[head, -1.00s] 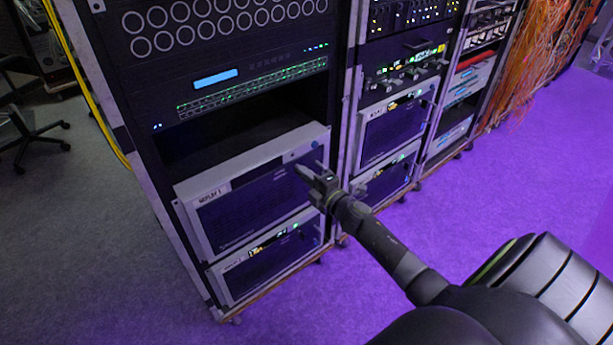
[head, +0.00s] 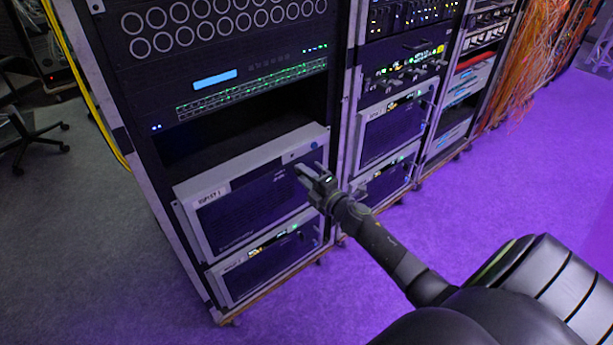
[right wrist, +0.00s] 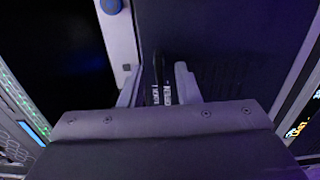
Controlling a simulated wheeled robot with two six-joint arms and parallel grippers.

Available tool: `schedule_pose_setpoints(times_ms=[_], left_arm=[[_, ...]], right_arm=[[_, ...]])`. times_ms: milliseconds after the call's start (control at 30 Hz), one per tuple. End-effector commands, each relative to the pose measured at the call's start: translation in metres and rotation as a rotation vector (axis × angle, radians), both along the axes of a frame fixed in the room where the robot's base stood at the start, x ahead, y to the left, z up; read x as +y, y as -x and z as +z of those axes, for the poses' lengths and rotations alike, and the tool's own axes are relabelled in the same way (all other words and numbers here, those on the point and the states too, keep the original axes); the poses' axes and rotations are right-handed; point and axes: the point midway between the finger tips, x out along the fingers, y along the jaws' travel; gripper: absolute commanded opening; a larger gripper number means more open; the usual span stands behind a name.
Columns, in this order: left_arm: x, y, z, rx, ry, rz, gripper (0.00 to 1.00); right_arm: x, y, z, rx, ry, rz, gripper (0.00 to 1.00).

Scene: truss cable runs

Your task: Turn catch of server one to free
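Server one (head: 250,203) is the grey-framed box with a dark front and a white label, the upper of two in the left rack. My right gripper (head: 308,170) is at the right part of its front. In the right wrist view its two fingers (right wrist: 158,85) stand apart. A narrow black bar, seemingly the catch (right wrist: 157,68), shows between them, with a gap on each side. Small white lettering lies beside the bar, too small to read. Whether the fingertips touch the front is not clear. My left gripper is not in view.
A second server (head: 265,268) sits just below server one, and an empty dark bay (head: 240,130) is above it. A blue round knob (right wrist: 111,5) shows in the right wrist view. Another rack (head: 395,135) stands close on the right. The purple floor in front is clear.

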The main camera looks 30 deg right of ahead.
Motion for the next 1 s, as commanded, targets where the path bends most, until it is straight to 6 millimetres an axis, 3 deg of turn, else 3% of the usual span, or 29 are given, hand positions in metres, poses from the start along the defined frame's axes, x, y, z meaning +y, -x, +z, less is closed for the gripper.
schedule_pose_setpoints(times_ms=[167, 367, 500, 1000], left_arm=[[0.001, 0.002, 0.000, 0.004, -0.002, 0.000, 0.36], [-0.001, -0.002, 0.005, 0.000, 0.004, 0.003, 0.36], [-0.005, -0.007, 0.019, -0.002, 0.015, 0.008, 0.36], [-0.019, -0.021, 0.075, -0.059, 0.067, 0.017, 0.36]], right_arm=[[-0.001, 0.007, -0.001, 0.000, 0.000, 0.000, 0.29], [-0.004, 0.039, -0.003, 0.002, 0.001, 0.001, 0.29], [-0.005, 0.064, -0.002, 0.000, 0.001, 0.001, 0.29], [-0.009, 0.112, -0.004, 0.001, 0.002, 0.000, 0.29]])
